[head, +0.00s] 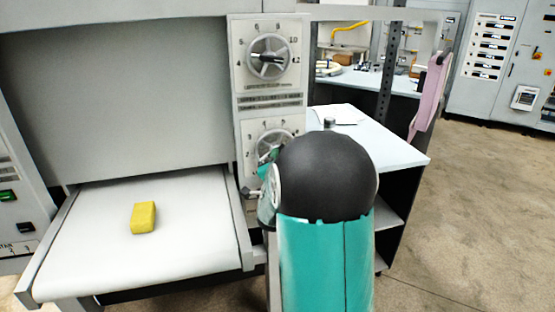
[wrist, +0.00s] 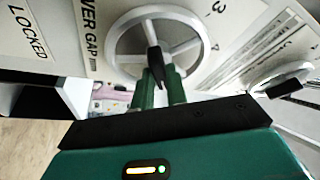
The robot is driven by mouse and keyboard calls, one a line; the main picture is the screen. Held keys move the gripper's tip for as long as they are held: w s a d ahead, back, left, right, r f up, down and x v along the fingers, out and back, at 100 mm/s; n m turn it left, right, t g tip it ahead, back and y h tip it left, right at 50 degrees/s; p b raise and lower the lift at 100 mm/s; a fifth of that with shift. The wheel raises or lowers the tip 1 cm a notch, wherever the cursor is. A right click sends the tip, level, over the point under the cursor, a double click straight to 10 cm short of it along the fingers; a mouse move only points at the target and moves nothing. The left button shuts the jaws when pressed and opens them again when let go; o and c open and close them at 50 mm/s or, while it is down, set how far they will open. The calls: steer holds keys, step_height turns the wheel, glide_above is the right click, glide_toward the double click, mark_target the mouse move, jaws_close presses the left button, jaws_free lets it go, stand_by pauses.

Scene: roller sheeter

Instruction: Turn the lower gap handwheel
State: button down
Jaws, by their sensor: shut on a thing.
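The lower gap handwheel (head: 278,137) is a grey spoked wheel on the light dial panel, below a second similar wheel. My arm hides its lower right part in the head view. In the wrist view the wheel (wrist: 186,48) fills the top middle, beside a partly cut-off label ending in "VER GAP". A black handle (wrist: 154,62) stands out from the wheel. My gripper (wrist: 160,84) has its green fingers on either side of the handle's end and is shut on it. In the head view my gripper (head: 267,160) is at the wheel, mostly hidden behind my arm.
The upper handwheel (head: 268,58) sits on the same panel. A yellow block (head: 144,217) lies on the white belt (head: 90,240) at left. A side table (head: 385,145) with shelves stands right of the panel, a pink cloth (head: 430,95) hanging near it. Open floor lies further right.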

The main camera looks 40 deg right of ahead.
steer(key=shift+m, duration=0.4)
steer(key=c, duration=1.4)
jaws_free()
steer(key=shift+a, duration=0.1)
steer(key=v, duration=1.3)
steer(key=shift+s+a, duration=0.25)
steer(key=shift+s, duration=0.05)
steer(key=shift+w, duration=0.1)
